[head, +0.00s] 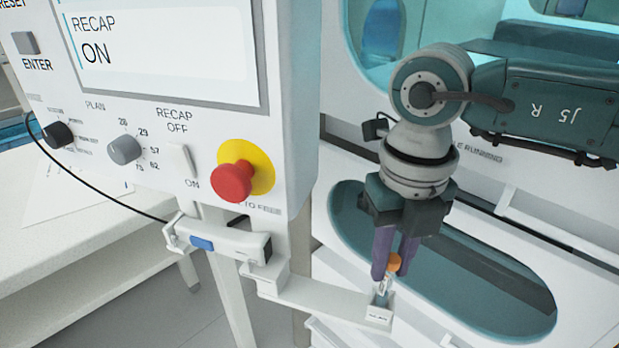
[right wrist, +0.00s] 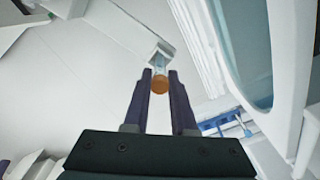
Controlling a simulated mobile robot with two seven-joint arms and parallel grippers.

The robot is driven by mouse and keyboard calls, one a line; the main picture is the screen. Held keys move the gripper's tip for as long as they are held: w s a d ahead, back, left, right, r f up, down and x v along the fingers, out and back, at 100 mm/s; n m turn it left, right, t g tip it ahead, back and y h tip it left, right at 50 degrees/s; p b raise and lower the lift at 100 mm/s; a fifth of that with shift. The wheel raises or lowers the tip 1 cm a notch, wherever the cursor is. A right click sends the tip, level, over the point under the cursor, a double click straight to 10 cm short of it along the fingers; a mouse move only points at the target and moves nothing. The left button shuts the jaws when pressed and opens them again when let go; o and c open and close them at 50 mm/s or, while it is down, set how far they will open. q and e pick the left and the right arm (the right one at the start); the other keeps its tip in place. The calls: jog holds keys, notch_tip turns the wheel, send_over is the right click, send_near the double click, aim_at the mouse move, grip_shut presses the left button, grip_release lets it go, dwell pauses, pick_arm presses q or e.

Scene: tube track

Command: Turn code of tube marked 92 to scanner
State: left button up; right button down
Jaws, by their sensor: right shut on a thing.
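A tube with an orange cap (head: 394,263) stands at the outer end of a white bracket arm (head: 335,301). My right gripper (head: 387,272) reaches down from above and is shut on the tube at its cap. The cap also shows between the two purple fingers in the right wrist view (right wrist: 159,85). The tube's lower part sits at the small holder on the bracket's end; its number and code are too small to read. A white and blue handheld scanner (head: 215,242) is mounted left of the tube, below the panel. My left gripper is not in view.
A control panel (head: 180,90) with a red stop button (head: 236,181), knobs and a RECAP screen stands at the left. Behind my right gripper is a white machine with a dark oval opening (head: 500,285). A white table (head: 90,225) is at the far left.

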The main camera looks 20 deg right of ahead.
jog(key=shift+m, duration=0.6)
jog(key=shift+f, duration=0.2)
jog(key=c, duration=0.7)
grip_release()
jog(key=shift+o, duration=0.2)
notch_tip(320, 180, up, 10)
jog(key=shift+b, duration=0.45)
